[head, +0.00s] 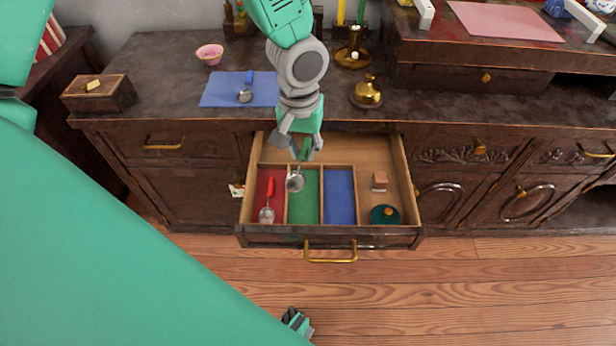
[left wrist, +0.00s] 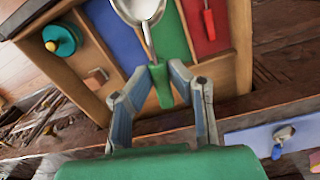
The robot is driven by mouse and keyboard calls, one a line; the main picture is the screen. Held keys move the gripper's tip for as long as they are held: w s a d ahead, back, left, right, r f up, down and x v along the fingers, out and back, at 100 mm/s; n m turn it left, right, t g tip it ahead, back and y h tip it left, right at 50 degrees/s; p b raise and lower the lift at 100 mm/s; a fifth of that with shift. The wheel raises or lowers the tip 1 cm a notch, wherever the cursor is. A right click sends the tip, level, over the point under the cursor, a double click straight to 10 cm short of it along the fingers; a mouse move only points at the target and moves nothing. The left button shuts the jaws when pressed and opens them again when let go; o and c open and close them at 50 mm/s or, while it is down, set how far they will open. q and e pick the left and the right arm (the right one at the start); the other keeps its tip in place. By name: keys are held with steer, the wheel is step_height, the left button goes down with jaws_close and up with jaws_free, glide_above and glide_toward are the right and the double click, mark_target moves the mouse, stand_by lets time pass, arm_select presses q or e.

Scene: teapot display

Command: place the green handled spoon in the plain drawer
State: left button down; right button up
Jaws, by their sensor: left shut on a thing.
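The green handled spoon (head: 295,181) is held by my left gripper (head: 305,152) over the open plain drawer (head: 290,236). Its metal bowl hangs over the green compartment (head: 307,209), near the divider with the red one. In the left wrist view, my left gripper (left wrist: 169,73) is shut on the green handle of the spoon (left wrist: 161,86), and the bowl points away. I cannot tell whether the bowl touches the drawer floor. My right gripper (head: 297,322) shows only in part at the bottom of the head view; its fingers are not clear.
A red handled spoon (head: 268,198) lies in the red compartment. The blue compartment (head: 340,200) is empty. A small block (head: 379,181) and a teal lid (head: 385,215) lie at the drawer's right. A blue handled spoon (head: 245,94) lies on a blue mat (head: 216,90) on the counter.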

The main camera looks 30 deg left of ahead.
arm_select(q)
steer(key=n+b, duration=0.2)
steer(key=b, duration=0.2)
glide_above(305, 192)
step_height(305, 192, down, 6)
step_height(305, 192, down, 5)
steer(key=shift+f+b, duration=0.1)
steer(key=shift+b, duration=0.75)
steer(key=shift+a+f, duration=0.2)
steer(key=shift+f, duration=0.35)
step_height(305, 192, down, 3)
steer(key=shift+d+f+b, duration=0.1)
steer(key=shift+f+b, duration=0.1)
steer(key=shift+b, duration=0.65)
steer(key=shift+r, duration=0.1)
steer(key=c, duration=1.8)
jaws_free()
steer(key=shift+o, duration=0.2)
